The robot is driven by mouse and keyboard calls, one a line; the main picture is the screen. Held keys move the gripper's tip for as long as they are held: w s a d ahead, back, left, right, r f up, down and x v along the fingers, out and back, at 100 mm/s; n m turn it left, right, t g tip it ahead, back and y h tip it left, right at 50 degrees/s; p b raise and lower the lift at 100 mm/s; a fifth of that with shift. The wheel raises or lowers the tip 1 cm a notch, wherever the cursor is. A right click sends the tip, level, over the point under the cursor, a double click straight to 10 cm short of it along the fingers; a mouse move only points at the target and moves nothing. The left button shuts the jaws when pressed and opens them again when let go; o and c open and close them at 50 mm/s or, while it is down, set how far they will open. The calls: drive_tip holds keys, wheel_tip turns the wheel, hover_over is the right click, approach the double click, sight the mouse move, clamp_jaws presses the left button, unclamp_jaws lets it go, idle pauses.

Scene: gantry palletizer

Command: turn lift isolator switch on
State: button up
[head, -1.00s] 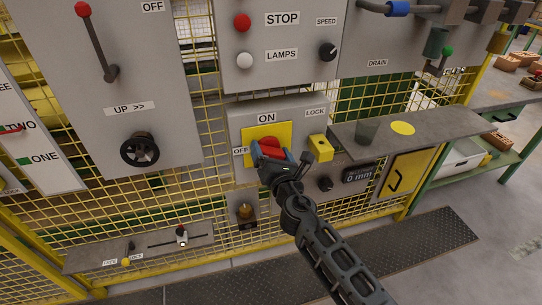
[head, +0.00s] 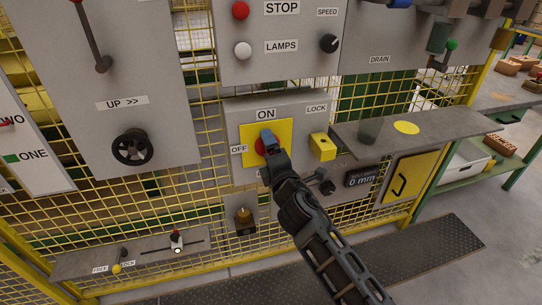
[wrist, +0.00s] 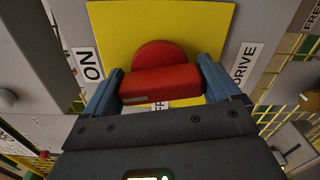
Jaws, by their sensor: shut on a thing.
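The isolator switch is a red rotary knob with a raised bar on a yellow plate (head: 284,130). Its box carries an ON label (head: 265,114) above and an OFF label (head: 238,149) at left. My gripper (head: 268,143) covers most of the knob in the head view, where a little red (head: 259,147) shows at its left. In the wrist view the red bar (wrist: 160,84) lies between the two blue fingers of my gripper (wrist: 160,88), shut on its ends. One end of the bar points toward the ON label (wrist: 88,64) there.
A yellow block (head: 322,146) by the LOCK label sits just right of the switch. A grey shelf (head: 450,127) juts out further right. A brass padlock-like piece (head: 245,222) hangs below. A black handwheel (head: 132,147) is at left.

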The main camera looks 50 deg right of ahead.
drive_tip(key=shift+f+m+b, duration=0.1)
drive_tip(key=shift+m+b, duration=0.4)
drive_tip(key=shift+m, duration=0.6)
drive_tip(key=o, duration=0.8)
drive_tip(key=shift+s, duration=0.1)
drive_tip(key=shift+b+v, duration=0.85)
drive_tip(key=shift+v, duration=3.05)
